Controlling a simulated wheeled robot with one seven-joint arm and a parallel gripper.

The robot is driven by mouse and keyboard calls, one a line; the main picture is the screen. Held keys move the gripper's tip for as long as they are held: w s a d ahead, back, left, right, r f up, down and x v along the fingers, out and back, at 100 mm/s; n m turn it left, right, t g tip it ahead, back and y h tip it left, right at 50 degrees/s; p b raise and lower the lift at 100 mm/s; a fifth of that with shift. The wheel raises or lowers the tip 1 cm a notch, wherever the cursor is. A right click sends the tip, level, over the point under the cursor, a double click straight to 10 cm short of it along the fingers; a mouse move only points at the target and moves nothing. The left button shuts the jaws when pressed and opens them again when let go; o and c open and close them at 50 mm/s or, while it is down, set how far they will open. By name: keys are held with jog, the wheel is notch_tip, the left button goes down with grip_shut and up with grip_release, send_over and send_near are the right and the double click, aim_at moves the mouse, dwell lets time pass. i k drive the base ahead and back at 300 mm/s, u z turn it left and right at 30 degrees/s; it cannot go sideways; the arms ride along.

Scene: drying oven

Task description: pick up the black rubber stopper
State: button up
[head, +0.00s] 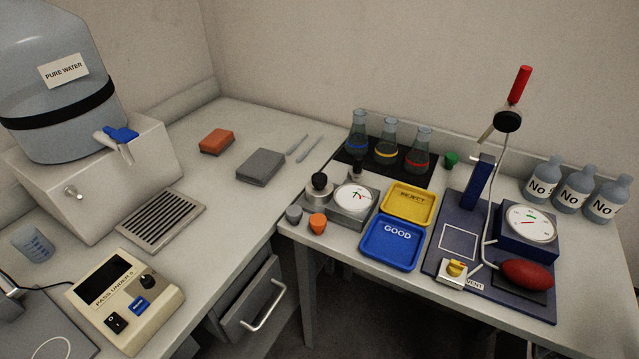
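Two small dark pieces could be the black rubber stopper, and I cannot tell which. One is a round black piece (320,181) on top of a grey cylinder on the left of the grey dial device (340,211). The other is a small dark piece (355,171) just behind the dial, partly hidden by it, near the black flask mat. A larger black round piece (508,121) sits high on the red-handled lever of the blue test rig, where a tube meets it. My gripper is not in view.
Grey (293,214), orange (317,224) and green (451,159) stoppers stand loose. Yellow REJECT (409,202) and blue GOOD (391,243) trays lie right of the dial device. Three flasks (387,145) stand behind. A red bulb (526,274) lies on the rig.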

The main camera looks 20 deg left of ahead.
aim_at(318, 180)
jog(key=k, duration=1.65)
jog(key=u, duration=0.35)
jog(key=i, duration=1.5)
